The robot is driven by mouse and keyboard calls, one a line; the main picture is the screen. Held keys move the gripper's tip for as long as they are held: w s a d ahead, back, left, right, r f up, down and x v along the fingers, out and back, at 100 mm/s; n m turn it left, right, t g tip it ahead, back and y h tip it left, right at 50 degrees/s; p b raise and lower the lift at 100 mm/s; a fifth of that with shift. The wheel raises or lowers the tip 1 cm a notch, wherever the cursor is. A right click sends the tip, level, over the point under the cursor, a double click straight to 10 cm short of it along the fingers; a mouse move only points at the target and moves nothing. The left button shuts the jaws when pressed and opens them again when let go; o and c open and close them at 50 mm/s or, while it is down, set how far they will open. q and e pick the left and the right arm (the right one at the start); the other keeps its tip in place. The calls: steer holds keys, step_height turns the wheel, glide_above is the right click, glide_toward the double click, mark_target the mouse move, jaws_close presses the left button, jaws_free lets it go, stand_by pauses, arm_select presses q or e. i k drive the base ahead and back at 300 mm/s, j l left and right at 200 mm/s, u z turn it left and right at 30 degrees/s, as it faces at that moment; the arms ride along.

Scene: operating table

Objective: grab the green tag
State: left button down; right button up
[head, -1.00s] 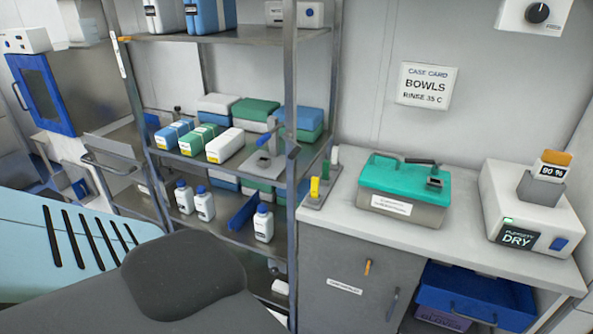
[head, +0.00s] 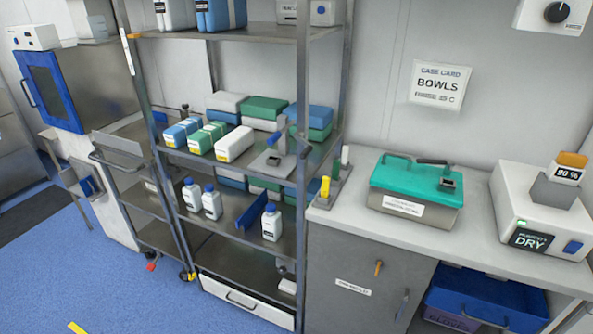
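A small grey stand (head: 328,192) at the left end of the counter holds short upright pieces. A yellow one (head: 325,188) is at the front and a white one (head: 345,155) at the back. A small green upright piece (head: 336,170), which may be the green tag, stands between them. It is too small to make out any marking. Neither of my grippers is in view.
The counter (head: 340,215) also carries a teal-lidded box (head: 415,185) and a white dryer unit (head: 540,215). A metal shelf rack (head: 235,235) with bottles and packs stands left of it. Blue floor (head: 100,290) is clear at the lower left.

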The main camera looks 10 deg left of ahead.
mark_target(336, 165)
steer(key=l, duration=2.4)
steer(key=i+u, duration=0.05)
